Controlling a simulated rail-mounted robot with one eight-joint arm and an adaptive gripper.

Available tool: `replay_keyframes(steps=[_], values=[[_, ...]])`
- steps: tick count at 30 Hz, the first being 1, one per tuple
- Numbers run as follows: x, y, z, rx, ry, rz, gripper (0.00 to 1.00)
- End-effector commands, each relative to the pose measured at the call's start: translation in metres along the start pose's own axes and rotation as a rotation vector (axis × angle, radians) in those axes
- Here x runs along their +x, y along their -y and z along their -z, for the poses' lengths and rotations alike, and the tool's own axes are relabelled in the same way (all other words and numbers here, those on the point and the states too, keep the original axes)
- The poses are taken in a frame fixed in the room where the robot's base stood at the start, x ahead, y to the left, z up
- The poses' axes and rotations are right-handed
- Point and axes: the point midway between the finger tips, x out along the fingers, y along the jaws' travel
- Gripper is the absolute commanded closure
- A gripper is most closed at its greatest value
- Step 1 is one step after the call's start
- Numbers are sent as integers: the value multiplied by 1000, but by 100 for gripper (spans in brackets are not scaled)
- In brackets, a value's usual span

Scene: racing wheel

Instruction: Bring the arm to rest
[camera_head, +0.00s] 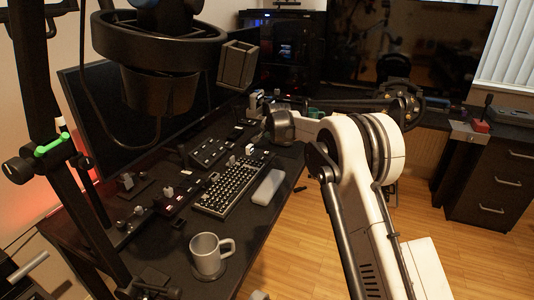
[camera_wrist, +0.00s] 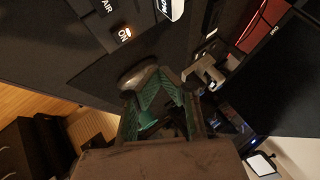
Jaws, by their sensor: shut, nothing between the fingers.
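My gripper (camera_wrist: 157,84) shows in the wrist view with its green-padded fingers shut and nothing held. It is above the dark desk (camera_head: 262,228), apart from its surface as far as I can tell. A grey rounded object (camera_wrist: 138,76) and a grey bracket-like part (camera_wrist: 205,72) lie just beyond the fingertips in that view. In the head view my white arm reaches up from the lower right. The gripper there is small and hard to make out among dark parts beyond my arm.
A mug (camera_head: 208,256), a keyboard (camera_head: 232,186), a pale wrist rest (camera_head: 268,187) and several control boxes (camera_head: 207,152) stand on the desk. A monitor (camera_head: 140,125) rises on the left. A drawer cabinet (camera_head: 495,180) is at right. Wooden floor (camera_head: 310,250) is open between.

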Motion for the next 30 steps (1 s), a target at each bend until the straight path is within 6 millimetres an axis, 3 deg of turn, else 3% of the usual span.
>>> replay_keyframes(steps=[4, 8, 18, 30], values=[[-4, 0, 2, -2, 0, -1, 100], [-27, -2, 11, -15, -2, -9, 100], [-146, -24, 41, -97, -1, -49, 100], [-288, -69, 42, -195, 5, -98, 100]])
